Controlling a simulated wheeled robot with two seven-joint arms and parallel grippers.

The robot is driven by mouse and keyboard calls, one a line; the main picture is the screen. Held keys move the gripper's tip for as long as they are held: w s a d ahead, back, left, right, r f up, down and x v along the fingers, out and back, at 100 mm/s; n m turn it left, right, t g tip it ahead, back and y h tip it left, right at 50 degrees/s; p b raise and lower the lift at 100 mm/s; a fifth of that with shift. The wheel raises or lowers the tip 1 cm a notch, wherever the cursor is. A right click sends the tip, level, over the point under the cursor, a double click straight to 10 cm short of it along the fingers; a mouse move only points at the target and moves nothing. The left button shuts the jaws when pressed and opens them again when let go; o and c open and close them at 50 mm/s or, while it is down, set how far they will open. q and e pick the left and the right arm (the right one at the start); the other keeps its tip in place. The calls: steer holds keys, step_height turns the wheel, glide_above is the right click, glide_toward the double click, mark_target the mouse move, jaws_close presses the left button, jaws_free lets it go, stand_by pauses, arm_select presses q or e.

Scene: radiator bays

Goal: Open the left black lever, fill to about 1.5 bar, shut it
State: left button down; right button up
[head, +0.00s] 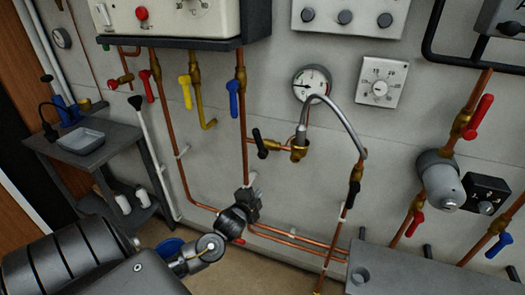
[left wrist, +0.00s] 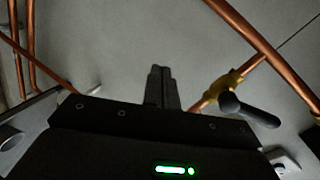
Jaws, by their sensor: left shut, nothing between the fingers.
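The left black lever (head: 260,143) sits on a brass valve on the copper pipe, left of the braided hose (head: 345,118). A second black lever (head: 353,193) is at the hose's right end. The round pressure gauge (head: 312,83) is above the hose; its needle is too small to read. My left gripper (head: 250,197) is shut and empty, below the left black lever and apart from it, in front of the copper pipe. In the left wrist view its fingertips (left wrist: 161,72) are together, with a black lever (left wrist: 250,110) to their right. My right gripper is out of view.
A white boiler (head: 170,18) hangs above with red, yellow and blue levers below it. A dial (head: 381,82) is right of the gauge. A grey box (head: 430,274) stands at lower right, a small table (head: 110,150) at left. The wall around the left lever is mostly bare.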

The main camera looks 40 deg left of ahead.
mark_target(259, 144)
arm_select(q)
steer(key=s+d+r+m+t+h+b, duration=0.1)
steer(key=d+r+t, duration=0.1)
steer(key=r, duration=0.8)
steer(key=s+d+r+m+t, duration=0.1)
steer(key=r+m+t, duration=0.1)
steer(key=r, duration=0.7)
steer(key=w+a+r+p, duration=0.1)
steer(key=w+a+p, duration=0.15)
steer(key=w, duration=0.75)
steer(key=s+a, duration=0.1)
steer(key=s+a+f+p, duration=0.1)
steer(key=shift+s+a+f, duration=0.15)
steer(key=shift+s+a, duration=0.05)
steer(key=shift+a, duration=0.1)
steer(key=shift+n, duration=0.3)
